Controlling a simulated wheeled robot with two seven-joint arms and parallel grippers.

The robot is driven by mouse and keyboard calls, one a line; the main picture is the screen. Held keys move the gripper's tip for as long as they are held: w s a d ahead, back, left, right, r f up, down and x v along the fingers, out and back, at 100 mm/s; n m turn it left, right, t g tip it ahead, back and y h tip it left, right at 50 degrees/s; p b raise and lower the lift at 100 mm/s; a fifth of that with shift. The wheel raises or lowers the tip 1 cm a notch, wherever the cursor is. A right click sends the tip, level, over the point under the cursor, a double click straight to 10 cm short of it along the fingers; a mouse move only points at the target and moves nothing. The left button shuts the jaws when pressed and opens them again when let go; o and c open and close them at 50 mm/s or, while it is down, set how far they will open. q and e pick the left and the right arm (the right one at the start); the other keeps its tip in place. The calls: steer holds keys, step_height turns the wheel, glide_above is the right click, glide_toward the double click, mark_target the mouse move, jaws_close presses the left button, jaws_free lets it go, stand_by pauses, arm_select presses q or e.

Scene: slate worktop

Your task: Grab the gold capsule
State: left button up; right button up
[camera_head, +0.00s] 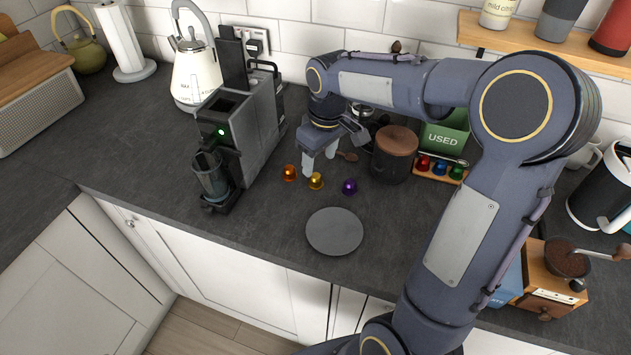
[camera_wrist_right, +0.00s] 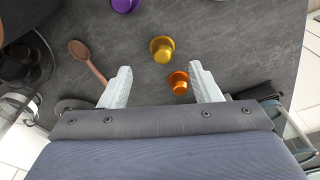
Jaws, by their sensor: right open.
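The gold capsule (camera_head: 316,181) stands on the slate worktop between an orange capsule (camera_head: 289,172) and a purple capsule (camera_head: 349,186). In the right wrist view the gold capsule (camera_wrist_right: 162,49) lies beyond the fingertips, with the orange capsule (camera_wrist_right: 179,83) nearer the right finger and the purple capsule (camera_wrist_right: 125,4) cut by the top edge. My right gripper (camera_head: 320,166) is open and empty, above the worktop just behind the gold capsule. Its two pale fingers (camera_wrist_right: 160,84) are spread wide in the wrist view. My left gripper is not in view.
A coffee machine (camera_head: 258,122) stands to the left. A brown-lidded canister (camera_head: 396,152) and a rack of capsules (camera_head: 440,169) stand to the right. A wooden spoon (camera_wrist_right: 86,60) lies close by. A grey round plate (camera_head: 334,232) lies in front, with bare worktop around it.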

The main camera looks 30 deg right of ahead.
mark_target(316, 175)
steer(key=f, duration=0.6)
steer(key=shift+w+a, duration=0.25)
steer(key=shift+w, duration=0.05)
steer(key=shift+r, duration=0.1)
steer(key=c, duration=1.1)
